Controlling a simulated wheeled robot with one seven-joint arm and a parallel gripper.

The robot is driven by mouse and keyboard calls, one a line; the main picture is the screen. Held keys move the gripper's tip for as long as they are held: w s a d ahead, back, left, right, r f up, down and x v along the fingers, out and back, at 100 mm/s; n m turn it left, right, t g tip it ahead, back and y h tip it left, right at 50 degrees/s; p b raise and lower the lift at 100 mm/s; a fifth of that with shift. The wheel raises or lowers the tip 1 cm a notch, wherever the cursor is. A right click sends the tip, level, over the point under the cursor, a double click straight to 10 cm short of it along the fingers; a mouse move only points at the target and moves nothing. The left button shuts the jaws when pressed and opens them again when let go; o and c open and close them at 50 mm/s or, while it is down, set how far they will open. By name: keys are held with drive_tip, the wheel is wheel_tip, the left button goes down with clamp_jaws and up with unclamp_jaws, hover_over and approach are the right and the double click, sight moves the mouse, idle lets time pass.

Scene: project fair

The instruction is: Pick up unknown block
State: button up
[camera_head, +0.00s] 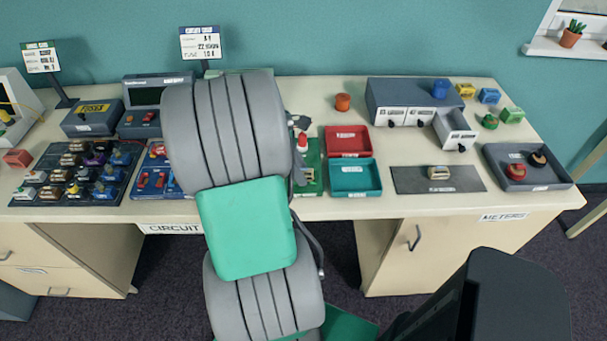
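Several other small blocks sit in the dark sorting tray (127,196) at the left. My arm covers the middle of the table. Only a dark grey part of what may be my gripper (299,173) shows at the arm's right edge, beside a green board (314,187). Its fingers and anything between them are hidden.
A red tray (348,131) and a teal tray (373,178) stand right of my arm. Behind them is a grey drawer cabinet (385,96) with one drawer pulled out. A dark tray (554,181) holds red and black knobs at the far right. Signs and meters stand at the back left.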

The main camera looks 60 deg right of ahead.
sight(308, 173)
clamp_jaws()
idle(0.4)
drive_tip(key=shift+r, duration=0.55)
wheel_tip(308, 173, up, 3)
drive_tip(key=shift+s+f, duration=0.1)
drive_tip(key=shift+s, duration=0.05)
drive_tip(key=s+a+r+p, duration=0.6)
drive_tip(key=s+a+r, duration=0.1)
drive_tip(key=s+r, duration=0.4)
drive_tip(key=shift+s+a+r+p, duration=0.25)
drive_tip(key=shift+r+p, duration=0.1)
drive_tip(key=shift+r, duration=0.25)
